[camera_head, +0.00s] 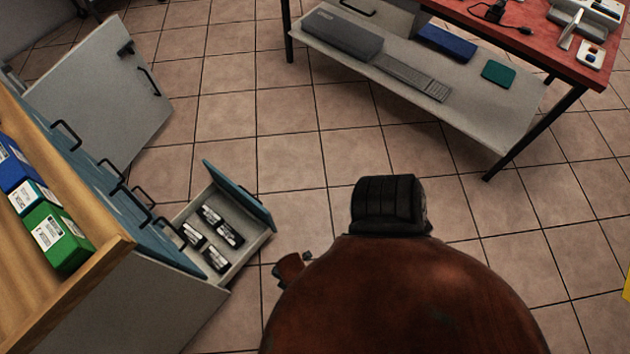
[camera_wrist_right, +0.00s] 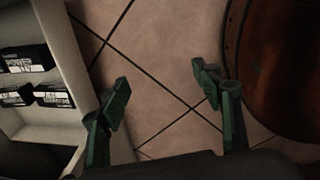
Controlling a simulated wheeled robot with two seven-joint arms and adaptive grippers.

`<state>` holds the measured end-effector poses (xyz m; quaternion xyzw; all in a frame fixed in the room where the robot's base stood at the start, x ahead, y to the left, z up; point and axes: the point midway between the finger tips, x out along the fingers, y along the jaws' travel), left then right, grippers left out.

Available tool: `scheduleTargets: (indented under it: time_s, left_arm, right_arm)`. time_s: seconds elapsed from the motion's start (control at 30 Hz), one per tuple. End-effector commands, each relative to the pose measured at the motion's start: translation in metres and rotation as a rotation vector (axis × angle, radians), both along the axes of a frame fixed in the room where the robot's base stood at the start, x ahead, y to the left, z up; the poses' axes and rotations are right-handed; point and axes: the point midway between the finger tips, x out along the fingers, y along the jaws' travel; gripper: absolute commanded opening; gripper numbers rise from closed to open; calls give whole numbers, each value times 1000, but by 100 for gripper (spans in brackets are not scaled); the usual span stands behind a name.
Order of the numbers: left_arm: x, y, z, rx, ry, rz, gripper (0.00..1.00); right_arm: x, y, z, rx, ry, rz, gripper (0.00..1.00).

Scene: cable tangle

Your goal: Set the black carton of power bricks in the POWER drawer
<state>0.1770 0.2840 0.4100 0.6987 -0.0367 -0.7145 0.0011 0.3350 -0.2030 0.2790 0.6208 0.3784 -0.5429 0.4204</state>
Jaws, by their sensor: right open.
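An open drawer (camera_head: 262,232) with a blue front sticks out low from the cabinet at the left of the head view. In the right wrist view the drawer (camera_wrist_right: 85,62) is at the left, with black cartons (camera_wrist_right: 55,97) inside. My right gripper (camera_wrist_right: 160,85) is open and empty over the floor, just right of the drawer wall and touching no carton. My left gripper is not in view.
Blue (camera_head: 18,170) and green (camera_head: 55,238) cartons stand on the wooden cabinet top (camera_head: 95,262). A red-topped table (camera_head: 560,45) with a lower shelf (camera_head: 480,110) stands at the upper right. A grey panel with a handle (camera_head: 105,85) stands at the upper left. Tiled floor between is clear.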

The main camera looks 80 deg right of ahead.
Motion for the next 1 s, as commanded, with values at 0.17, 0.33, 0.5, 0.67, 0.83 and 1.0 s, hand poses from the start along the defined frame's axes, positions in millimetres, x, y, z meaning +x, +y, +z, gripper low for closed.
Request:
scheduleTargets:
  time_s: [0.17, 0.33, 0.5, 0.67, 0.83, 1.0]
  left_arm:
    - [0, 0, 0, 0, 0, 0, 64]
    - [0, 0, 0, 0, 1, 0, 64]
    - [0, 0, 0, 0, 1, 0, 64]
    - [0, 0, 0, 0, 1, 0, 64]
    - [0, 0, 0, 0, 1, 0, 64]
    - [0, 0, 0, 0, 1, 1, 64]
  right_arm:
    - [-81, -28, 62, 103, 103, -594, 59]
    - [-134, -63, 109, 105, 156, -985, 59]
    - [-156, -80, 130, 95, 170, -1142, 59]
    - [-158, -82, 131, 93, 170, -1156, 59]
    - [-158, -81, 131, 93, 170, -1153, 59]
    - [-158, -81, 131, 93, 170, -1151, 59]
